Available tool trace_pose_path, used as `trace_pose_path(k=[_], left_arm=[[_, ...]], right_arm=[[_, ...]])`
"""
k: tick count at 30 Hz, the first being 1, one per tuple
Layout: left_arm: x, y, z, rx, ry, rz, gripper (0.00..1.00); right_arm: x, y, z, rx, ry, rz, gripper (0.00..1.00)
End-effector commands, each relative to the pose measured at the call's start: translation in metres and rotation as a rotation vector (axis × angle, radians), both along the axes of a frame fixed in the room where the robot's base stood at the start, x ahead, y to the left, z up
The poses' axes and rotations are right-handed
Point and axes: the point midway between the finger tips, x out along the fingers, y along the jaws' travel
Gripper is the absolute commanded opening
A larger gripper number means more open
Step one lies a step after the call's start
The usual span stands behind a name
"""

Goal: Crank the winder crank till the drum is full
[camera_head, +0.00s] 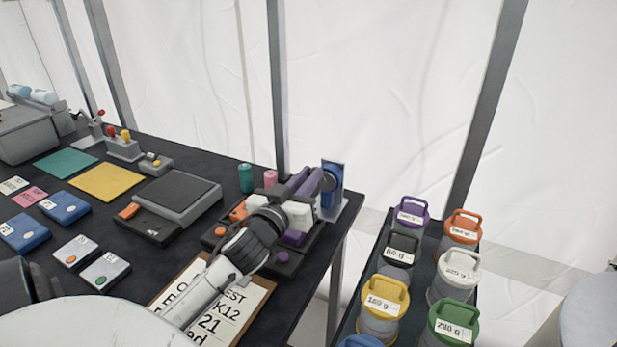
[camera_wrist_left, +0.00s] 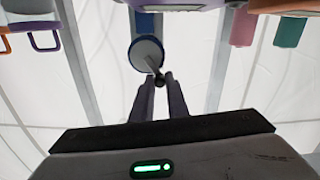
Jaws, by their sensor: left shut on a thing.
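The winder is a blue upright unit (camera_head: 333,190) on a pale base at the right end of the black table. In the left wrist view its round blue-grey disc (camera_wrist_left: 146,54) faces me, with a small crank knob (camera_wrist_left: 159,83) standing out from it. My left gripper (camera_head: 312,184) reaches across the table to the winder. In the left wrist view its two dark fingers (camera_wrist_left: 163,84) are shut on the crank knob. The fingers and wrist partly hide the crank in the head view. How full the drum is cannot be made out. My right gripper is not in view.
A rack with coloured lidded weights (camera_head: 397,248) stands right of the table. A clipboard (camera_head: 222,305) lies under my left arm. A grey scale-like box (camera_head: 178,196), teal and pink cylinders (camera_head: 246,178), and coloured mats (camera_head: 106,181) lie leftward.

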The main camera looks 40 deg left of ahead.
Motion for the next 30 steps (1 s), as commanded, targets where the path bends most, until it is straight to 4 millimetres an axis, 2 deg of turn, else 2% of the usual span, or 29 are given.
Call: trace_pose_path(k=[8, 15, 30], left_arm=[[0.001, -0.003, 0.003, 0.071, 0.023, 0.001, 0.00], [0.003, -0.008, 0.005, 0.229, 0.074, 0.000, 0.00], [0.006, -0.020, 0.006, 0.531, 0.169, 0.001, 0.00]], right_arm=[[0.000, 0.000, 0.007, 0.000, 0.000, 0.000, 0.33], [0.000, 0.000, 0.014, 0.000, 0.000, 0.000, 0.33], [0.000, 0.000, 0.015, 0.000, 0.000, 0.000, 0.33]])
